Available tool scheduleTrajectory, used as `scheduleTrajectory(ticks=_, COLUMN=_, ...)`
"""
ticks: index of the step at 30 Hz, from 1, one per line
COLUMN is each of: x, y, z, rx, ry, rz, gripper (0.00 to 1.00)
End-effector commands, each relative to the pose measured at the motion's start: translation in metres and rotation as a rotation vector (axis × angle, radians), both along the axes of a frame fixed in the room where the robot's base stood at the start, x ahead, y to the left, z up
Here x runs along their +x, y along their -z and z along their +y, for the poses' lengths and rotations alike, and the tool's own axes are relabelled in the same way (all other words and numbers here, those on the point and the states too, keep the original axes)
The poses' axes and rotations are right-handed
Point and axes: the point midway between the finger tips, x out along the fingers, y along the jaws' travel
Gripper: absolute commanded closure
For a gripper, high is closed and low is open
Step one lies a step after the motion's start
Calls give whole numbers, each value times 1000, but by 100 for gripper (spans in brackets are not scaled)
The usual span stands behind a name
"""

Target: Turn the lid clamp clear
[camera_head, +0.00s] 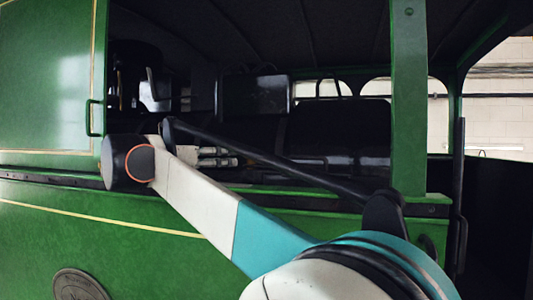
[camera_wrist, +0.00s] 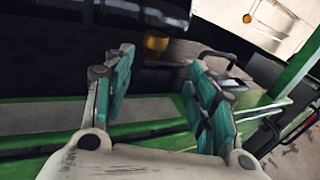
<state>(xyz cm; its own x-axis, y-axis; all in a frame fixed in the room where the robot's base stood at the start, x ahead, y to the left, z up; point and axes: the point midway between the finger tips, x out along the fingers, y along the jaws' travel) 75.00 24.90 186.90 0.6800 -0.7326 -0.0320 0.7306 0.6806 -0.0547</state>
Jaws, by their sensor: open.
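My gripper (camera_wrist: 160,62) is open in the wrist view, its two teal-padded fingers spread with nothing held between them. A dark rounded body (camera_wrist: 135,12) lies beyond the fingertips at the top. A small brass-coloured fitting (camera_wrist: 157,44) shows under it, in line with the gap between the fingers. I cannot tell whether either one belongs to the lid or its clamp; no clamp can be made out surely. In the head view my arm reaches to the tram's open side, and the gripper is mostly hidden behind the arm.
A green sill (camera_head: 290,190) runs along the tram's side below the opening, with a green post (camera_head: 408,100) at right and a handle (camera_head: 92,117) at left. Dark boxes (camera_head: 255,95) stand inside. In the wrist view, a green ledge (camera_wrist: 150,130) passes beneath the fingers.

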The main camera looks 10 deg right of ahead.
Motion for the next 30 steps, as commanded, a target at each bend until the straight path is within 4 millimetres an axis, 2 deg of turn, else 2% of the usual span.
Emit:
scheduleTrajectory(ticks=1, x=0, y=-3, z=14, rx=4, ry=-23, rz=-26, gripper=48)
scheduleTrajectory(ticks=2, x=0, y=-4, z=19, rx=7, ry=-31, rz=-39, gripper=48)
scheduleTrajectory(ticks=6, x=6, y=-6, z=19, rx=11, ry=-41, rz=-58, gripper=48)
scheduleTrajectory(ticks=11, x=22, y=-6, z=1, rx=12, ry=-38, rz=-56, gripper=48)
scheduleTrajectory(ticks=24, x=81, y=-6, z=-57, rx=11, ry=-38, rz=-54, gripper=48)
scheduleTrajectory(ticks=30, x=95, y=-5, z=-71, rx=11, ry=-39, rz=-54, gripper=48)
